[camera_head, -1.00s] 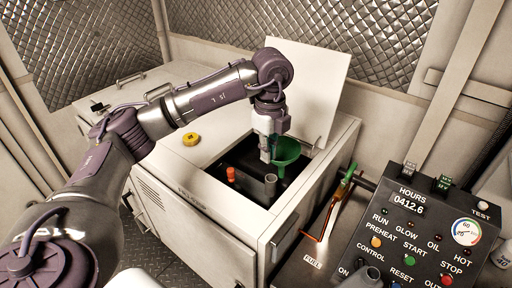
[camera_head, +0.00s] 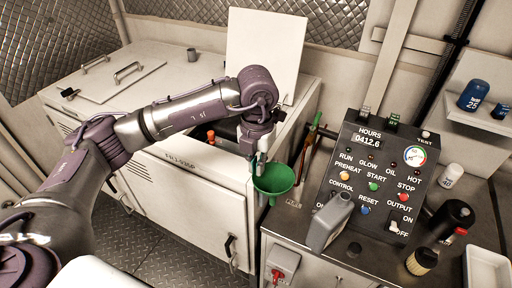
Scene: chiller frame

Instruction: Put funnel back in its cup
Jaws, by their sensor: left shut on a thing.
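A green funnel (camera_head: 274,180) is in the jaws of my left gripper (camera_head: 262,160), which is shut on its near rim. The funnel hangs with its wide mouth up and spout down, above the gap between the white cabinet and the grey counter. My right gripper is not in view.
The white cabinet (camera_head: 205,165) has an open bay with a raised lid (camera_head: 265,50); an orange cap (camera_head: 210,135) shows inside. On the counter are a control panel (camera_head: 375,180), a grey jug (camera_head: 330,222), a black bottle (camera_head: 455,217) and a brush (camera_head: 421,262).

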